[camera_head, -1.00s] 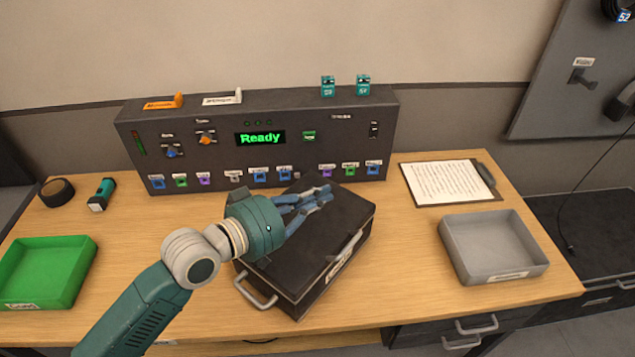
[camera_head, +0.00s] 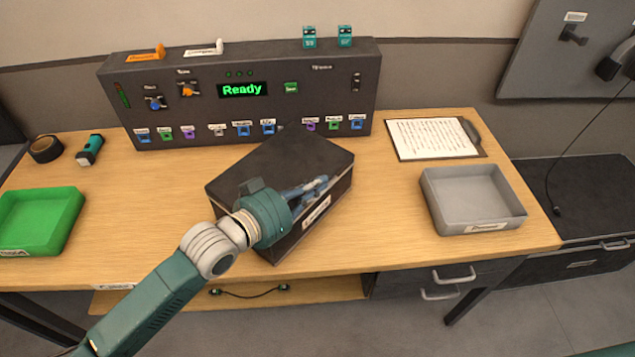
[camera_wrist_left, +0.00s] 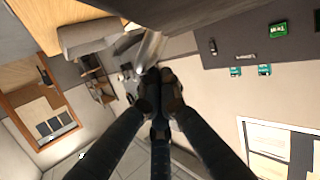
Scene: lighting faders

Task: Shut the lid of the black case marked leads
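The black case (camera_head: 280,165) sits askew on the wooden desk, with a white label (camera_head: 316,212) on its side facing me; the label's text is too small to read. Its lid lies down over the body, with a pale seam along the side. I cannot tell if it is fully closed. My left gripper (camera_head: 318,185) is at the case's near right side, its fingers pointing right along the seam. I cannot tell whether they touch it. In the left wrist view the fingertips (camera_wrist_left: 161,78) are together, with a blurred pale strip beyond them. The right gripper is out of view.
The control console (camera_head: 240,95) stands directly behind the case. A green tray (camera_head: 68,225) is at the left and a grey tray (camera_head: 478,228) at the right. A clipboard (camera_head: 432,138) lies behind the grey tray. Bare desk lies left of the case.

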